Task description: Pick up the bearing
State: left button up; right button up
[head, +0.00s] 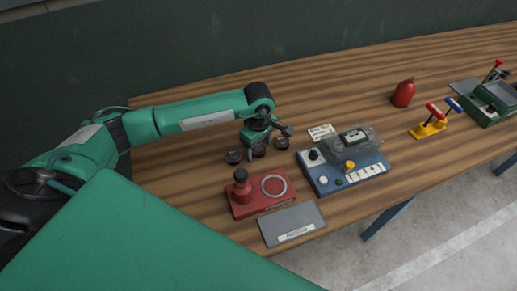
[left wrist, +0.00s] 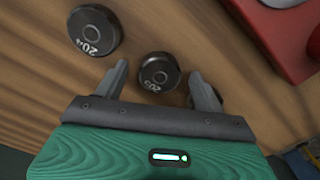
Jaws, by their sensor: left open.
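Several dark round bearings lie on the wooden bench: a left one (head: 233,157), a middle one (head: 258,151) and a right one (head: 282,143). The left wrist view shows two with white number markings: a larger-looking one (left wrist: 94,30) at upper left, and one (left wrist: 159,72) between my fingers. My left gripper (left wrist: 159,74) is open, with its fingers on either side of that bearing and visible gaps. In the head view my left gripper (head: 262,141) hangs over the bearings and partly hides them. Whether it touches one cannot be told. My right gripper is not in view.
A red fixture (head: 262,203) with a dark knob and pale ring stands in front of the bearings. A grey labelled plate (head: 292,227) lies near the front edge. A blue instrument box (head: 325,184) stands right.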

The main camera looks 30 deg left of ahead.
pick_arm(q)
jog(key=c, duration=1.1)
jog(key=shift+c, duration=0.3)
jog(key=shift+r, duration=0.1)
